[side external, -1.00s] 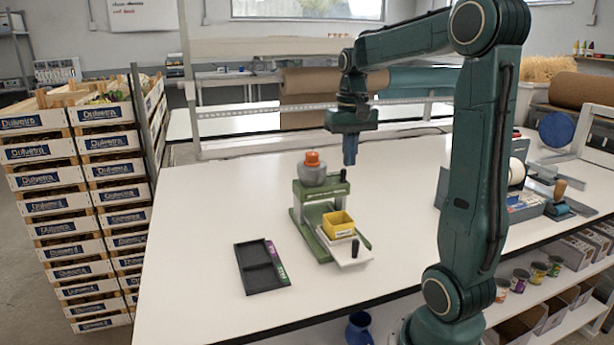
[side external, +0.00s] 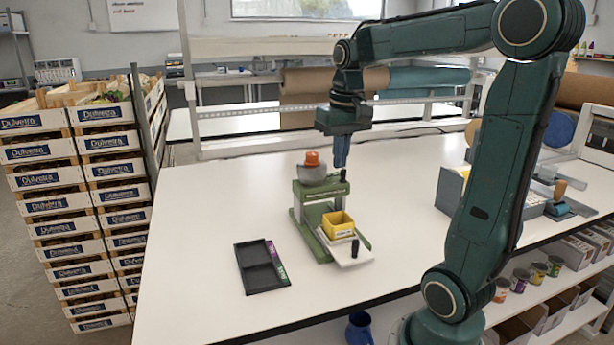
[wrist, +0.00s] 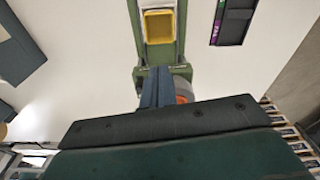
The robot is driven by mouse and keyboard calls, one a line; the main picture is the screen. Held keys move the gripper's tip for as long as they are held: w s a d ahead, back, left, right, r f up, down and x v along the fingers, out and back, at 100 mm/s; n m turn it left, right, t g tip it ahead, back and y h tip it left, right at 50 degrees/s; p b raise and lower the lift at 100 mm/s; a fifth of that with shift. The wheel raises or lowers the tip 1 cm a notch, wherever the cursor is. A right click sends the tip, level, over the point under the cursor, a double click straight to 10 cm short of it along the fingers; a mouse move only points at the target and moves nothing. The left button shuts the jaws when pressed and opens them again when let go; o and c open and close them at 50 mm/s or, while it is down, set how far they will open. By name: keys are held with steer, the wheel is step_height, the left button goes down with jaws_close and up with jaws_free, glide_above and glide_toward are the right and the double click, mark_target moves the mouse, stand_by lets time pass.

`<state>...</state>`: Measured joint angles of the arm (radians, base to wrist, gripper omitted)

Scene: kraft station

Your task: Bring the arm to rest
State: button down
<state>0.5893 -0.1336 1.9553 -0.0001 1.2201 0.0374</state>
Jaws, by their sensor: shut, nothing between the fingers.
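My gripper (side external: 341,163) hangs pointing down above the white table (side external: 200,225), its fingers closed together and empty. The device bears a yellow bin (side external: 338,225) and a grey round part with an orange top (side external: 312,160). I cannot tell from the side view how far the fingertips are from it.
A black tray (side external: 260,268) with purple and green labels lies left of the device. A grey box (side external: 450,190) and a blue tool with a wooden knob (side external: 558,200) are at the right. Stacked crates (side external: 85,200) stand beyond the table's left edge. The front table area is clear.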

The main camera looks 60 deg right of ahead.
steer(key=s+a+f+n+t, duration=0.1)
steer(key=s+a+n+t, duration=0.1)
steer(key=a, duration=0.6)
steer(key=s+a+f+n+t, duration=0.2)
steer(key=s+a+n, duration=0.2)
steer(key=a, duration=0.4)
steer(key=shift+s+a+n, duration=0.35)
steer(key=shift+s+n, duration=0.05)
steer(key=shift+s, duration=0.3)
steer(key=c, duration=2.2)
jaws_free()
steer(key=shift+s+a+f+t+y, duration=0.2)
steer(key=shift+s+a+t+y, duration=0.05)
steer(key=shift+s+t+y, duration=0.05)
steer(key=c, duration=1.4)
jaws_free()
steer(key=shift+w+d+r, duration=0.1)
steer(key=shift+w+r, duration=0.05)
steer(key=shift+c, duration=0.2)
steer(key=w+d+r+m+g, duration=0.2)
steer(key=w+d+r, duration=0.1)
steer(key=d, duration=0.5)
steer(key=w+d+r+m+g, duration=0.1)
steer(key=w+d+r, duration=0.2)
steer(key=d, duration=0.5)
steer(key=w+d+r+m+g, duration=0.2)
steer(key=d+r, duration=0.3)
steer(key=d, duration=0.4)
steer(key=shift+w+m+g, duration=0.3)
steer(key=shift+w, duration=0.5)
